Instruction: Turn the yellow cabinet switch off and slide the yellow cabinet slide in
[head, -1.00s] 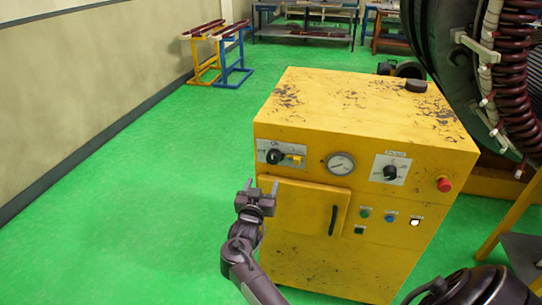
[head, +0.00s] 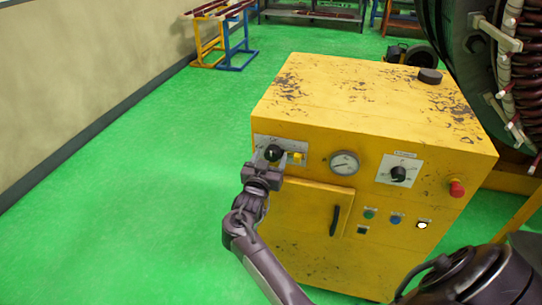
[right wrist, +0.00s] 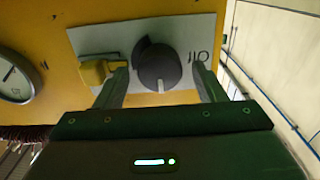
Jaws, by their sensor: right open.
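The yellow cabinet (head: 330,110) stands in front of me. Its black rotary switch (head: 273,153) is on the light plate at the upper left of the front. The small yellow slide (head: 297,157) is just right of the switch in the head view. My right gripper (head: 264,166) is open in front of the switch. In the right wrist view, the switch (right wrist: 158,66) shows between the two fingers (right wrist: 160,75), and the slide (right wrist: 95,72) is outside the left finger. Contact between fingers and switch cannot be told. My left gripper is not in view.
A gauge (head: 344,163), another dial (head: 398,174), a red button (head: 457,188) and a door with a black handle (head: 334,220) share the cabinet front. A large stator (head: 480,50) is at the right. Green floor (head: 130,200) at the left is clear.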

